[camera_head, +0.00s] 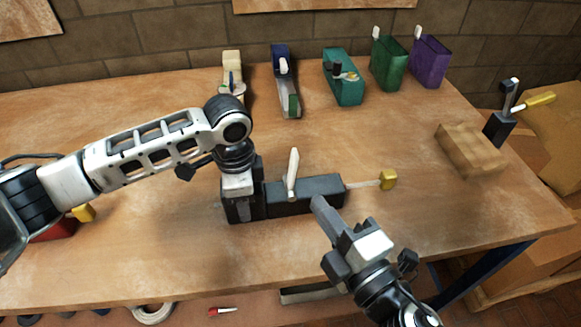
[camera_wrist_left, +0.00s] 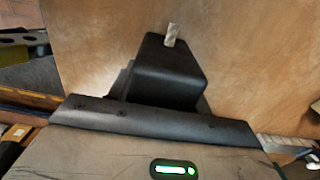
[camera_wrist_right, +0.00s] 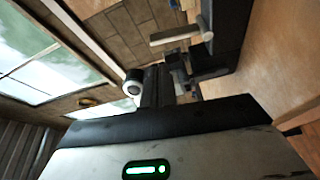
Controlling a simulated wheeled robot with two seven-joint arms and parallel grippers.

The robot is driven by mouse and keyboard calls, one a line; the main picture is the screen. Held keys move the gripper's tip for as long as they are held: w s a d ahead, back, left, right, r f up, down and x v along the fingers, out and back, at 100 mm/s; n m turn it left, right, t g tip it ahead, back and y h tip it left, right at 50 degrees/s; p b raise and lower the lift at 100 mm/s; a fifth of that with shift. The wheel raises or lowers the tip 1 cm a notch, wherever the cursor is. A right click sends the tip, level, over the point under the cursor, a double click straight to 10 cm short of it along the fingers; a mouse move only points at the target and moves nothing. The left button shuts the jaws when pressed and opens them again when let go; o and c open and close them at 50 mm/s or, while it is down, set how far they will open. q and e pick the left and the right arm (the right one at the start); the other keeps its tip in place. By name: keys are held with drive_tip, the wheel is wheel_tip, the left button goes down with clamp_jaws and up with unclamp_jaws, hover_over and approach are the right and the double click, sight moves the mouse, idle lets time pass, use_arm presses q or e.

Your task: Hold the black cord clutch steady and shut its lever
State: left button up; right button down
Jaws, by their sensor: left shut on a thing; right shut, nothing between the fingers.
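The black cord clutch (camera_head: 318,185) lies on the bench in the middle of the head view. A pale lever (camera_head: 293,170) stands up from its top, and a pale rod with a yellow knob (camera_head: 388,180) sticks out of its right end. My left gripper (camera_head: 243,204) is shut on the clutch's left end; the black body also shows in the left wrist view (camera_wrist_left: 168,75). My right gripper (camera_head: 318,203) is shut and empty, its tip at the clutch's near side, right of the lever. I cannot tell whether it touches. The right wrist view shows a pale bar (camera_wrist_right: 176,36) beside a dark body.
Along the back of the bench stand a cream clutch (camera_head: 232,62), a blue one (camera_head: 281,70), a teal one (camera_head: 345,80), a green one (camera_head: 388,65) and a purple one (camera_head: 429,65). A wooden block (camera_head: 470,150) sits at right. Bench around the clutch is clear.

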sight(292, 171)
drive_tip(key=x, duration=0.9)
drive_tip(key=shift+w+a, duration=0.2)
drive_tip(key=shift+a, duration=0.25)
drive_tip(key=shift+d+r, duration=0.1)
